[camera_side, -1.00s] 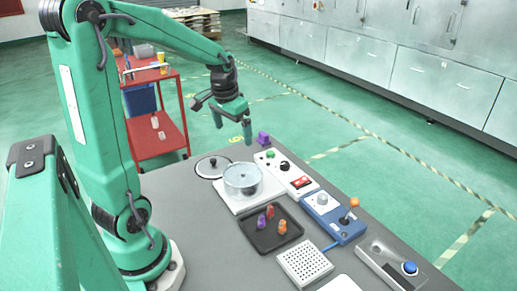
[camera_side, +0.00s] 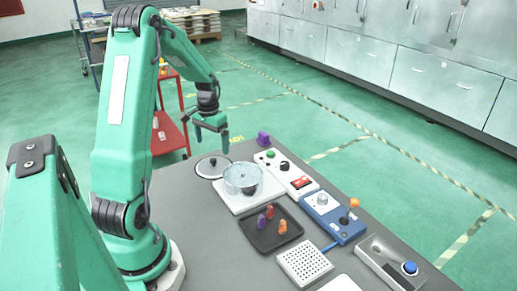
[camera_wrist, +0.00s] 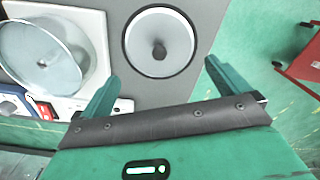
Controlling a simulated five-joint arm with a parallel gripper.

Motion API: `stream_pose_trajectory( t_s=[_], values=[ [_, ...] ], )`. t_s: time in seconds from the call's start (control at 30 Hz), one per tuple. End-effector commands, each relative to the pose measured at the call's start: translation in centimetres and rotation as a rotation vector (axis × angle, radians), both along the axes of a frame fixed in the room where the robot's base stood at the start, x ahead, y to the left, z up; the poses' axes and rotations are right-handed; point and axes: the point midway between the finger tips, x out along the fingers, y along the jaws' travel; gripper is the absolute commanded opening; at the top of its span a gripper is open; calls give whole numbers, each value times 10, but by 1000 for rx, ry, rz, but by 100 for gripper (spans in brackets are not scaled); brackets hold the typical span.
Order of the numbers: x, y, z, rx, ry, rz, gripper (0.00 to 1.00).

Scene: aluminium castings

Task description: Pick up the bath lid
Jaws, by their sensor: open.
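The bath lid (camera_side: 213,166) is a round pale disc with a dark rim and a dark knob at its middle. It lies flat on the grey table beside the glass bath. The wrist view shows the lid (camera_wrist: 160,42) from above, between and beyond the fingertips. My gripper (camera_side: 212,150) is open and empty, above the lid's far side in the side view and apart from it. In the wrist view my gripper (camera_wrist: 161,68) has its two green fingers spread on either side. The glass bath (camera_side: 242,180) stands on a white base just right of the lid.
A control box (camera_side: 286,171) with knobs and a red switch adjoins the bath. A purple block (camera_side: 263,139) stands at the table's far edge. A dark tray (camera_side: 262,239) holds small coloured pieces. A red trolley (camera_side: 170,134) stands on the floor beyond the table.

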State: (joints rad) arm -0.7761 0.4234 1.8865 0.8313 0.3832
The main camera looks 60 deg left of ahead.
Motion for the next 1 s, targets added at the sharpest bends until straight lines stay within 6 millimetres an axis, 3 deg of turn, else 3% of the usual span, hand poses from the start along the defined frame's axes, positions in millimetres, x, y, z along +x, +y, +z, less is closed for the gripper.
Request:
stream_pose_trajectory(
  t_s=[0.23,0.57,1.0],
  values=[
    [0,-1,-20,-2,1,0,100],
    [-1,-1,-27,-2,2,0,100],
    [-2,-2,-70,-2,1,0,100]
  ],
)
